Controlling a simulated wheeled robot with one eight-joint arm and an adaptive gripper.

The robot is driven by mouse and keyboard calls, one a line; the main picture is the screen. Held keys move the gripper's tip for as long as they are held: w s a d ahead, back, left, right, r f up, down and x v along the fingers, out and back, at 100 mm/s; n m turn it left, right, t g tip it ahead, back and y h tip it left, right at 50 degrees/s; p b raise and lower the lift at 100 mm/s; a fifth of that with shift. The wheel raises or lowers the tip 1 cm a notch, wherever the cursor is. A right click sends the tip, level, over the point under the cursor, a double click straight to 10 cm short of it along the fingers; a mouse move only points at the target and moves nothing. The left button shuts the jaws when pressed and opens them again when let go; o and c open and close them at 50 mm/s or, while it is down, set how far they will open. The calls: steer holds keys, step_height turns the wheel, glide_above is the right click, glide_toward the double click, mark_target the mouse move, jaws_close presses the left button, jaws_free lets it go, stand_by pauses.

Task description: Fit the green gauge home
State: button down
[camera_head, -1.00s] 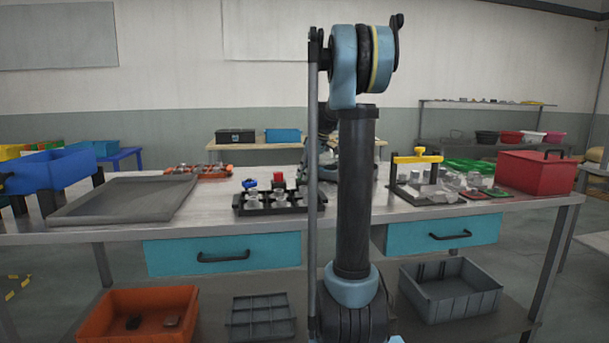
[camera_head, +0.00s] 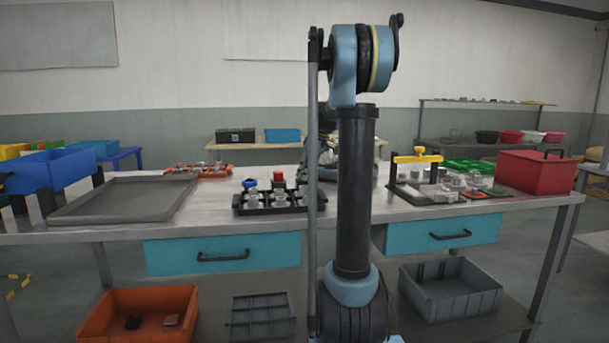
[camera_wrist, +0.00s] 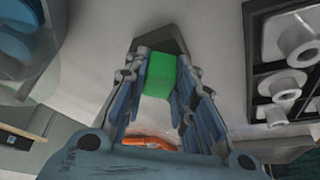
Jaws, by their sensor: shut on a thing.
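A green block, the green gauge (camera_wrist: 160,75), is between the fingers of my gripper (camera_wrist: 162,88) in the wrist view. My gripper is shut on it. A dark grey shape lies just beyond the block; I cannot tell whether it belongs to the gauge. A black rack (camera_wrist: 254,50) with several pale metal fittings is to the right of the gripper, apart from it. In the head view the same kind of black rack (camera_head: 240,211) stands on the bench, with a blue and a red piece on it. My arm hides the gripper and gauge there.
A grey tray (camera_head: 75,212) lies on the bench (camera_head: 200,227) at left. An orange tray shows behind (camera_head: 212,170). At right stand a yellow-topped fixture (camera_head: 418,158) with metal parts and a red box (camera_head: 535,173). Bare bench lies between the grey tray and black rack.

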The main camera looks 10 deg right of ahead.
steer(key=c, duration=1.2)
jaws_free()
steer(key=shift+c, duration=0.2)
steer(key=v, duration=1.1)
steer(key=shift+r, duration=0.4)
steer(key=shift+s+d, duration=0.1)
